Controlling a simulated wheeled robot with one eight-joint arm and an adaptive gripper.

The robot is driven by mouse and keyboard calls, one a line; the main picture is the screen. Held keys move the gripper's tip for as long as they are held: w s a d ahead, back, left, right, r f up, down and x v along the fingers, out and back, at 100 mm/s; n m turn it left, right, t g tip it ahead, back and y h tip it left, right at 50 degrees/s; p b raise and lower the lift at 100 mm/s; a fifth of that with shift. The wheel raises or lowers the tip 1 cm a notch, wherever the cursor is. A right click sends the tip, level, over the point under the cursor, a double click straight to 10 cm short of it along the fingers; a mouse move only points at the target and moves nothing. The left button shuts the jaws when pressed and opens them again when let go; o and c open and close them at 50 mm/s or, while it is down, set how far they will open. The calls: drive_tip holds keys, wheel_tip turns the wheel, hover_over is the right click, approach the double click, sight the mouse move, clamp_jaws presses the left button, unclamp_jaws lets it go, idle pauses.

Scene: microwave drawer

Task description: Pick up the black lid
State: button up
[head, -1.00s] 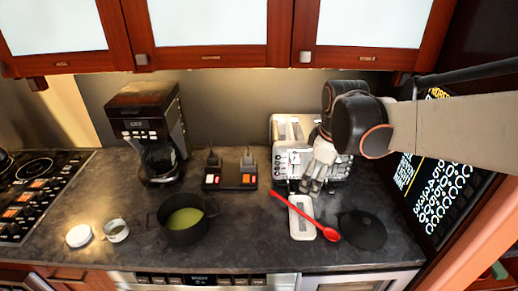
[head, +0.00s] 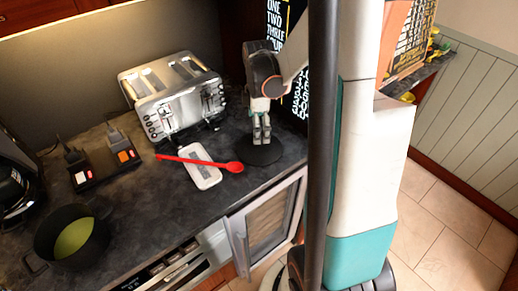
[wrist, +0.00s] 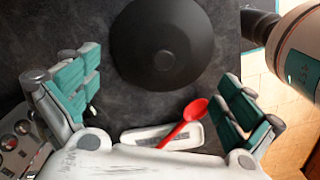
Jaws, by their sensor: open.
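The black lid (head: 260,153) lies flat on the dark countertop near its front right edge, round with a small knob in its middle. In the wrist view the lid (wrist: 165,45) shows whole, ahead of the fingers, at the top centre. My gripper (head: 261,135) points down above the lid in the head view, and hides part of it. In the wrist view its teal-padded fingers (wrist: 160,100) are spread wide apart with nothing between them held. I cannot tell the exact height of the fingertips above the lid.
A red spoon (head: 205,163) lies across a white rectangular dish (head: 203,176) just left of the lid. A silver toaster (head: 172,97) stands behind. A black pot (head: 72,236) sits at the far left. A dark sign (head: 287,60) stands behind the gripper.

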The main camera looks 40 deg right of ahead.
sight(261, 155)
drive_tip(key=shift+a+f+b, duration=0.15)
drive_tip(key=shift+f+b, duration=0.9)
drive_tip(key=shift+f, duration=2.1)
drive_tip(key=shift+r, duration=0.1)
drive_tip(key=c, duration=1.2)
drive_tip(key=shift+s+a, duration=0.1)
drive_tip(key=shift+s, duration=0.1)
drive_tip(key=c, duration=0.9)
drive_tip(key=shift+o, duration=0.2)
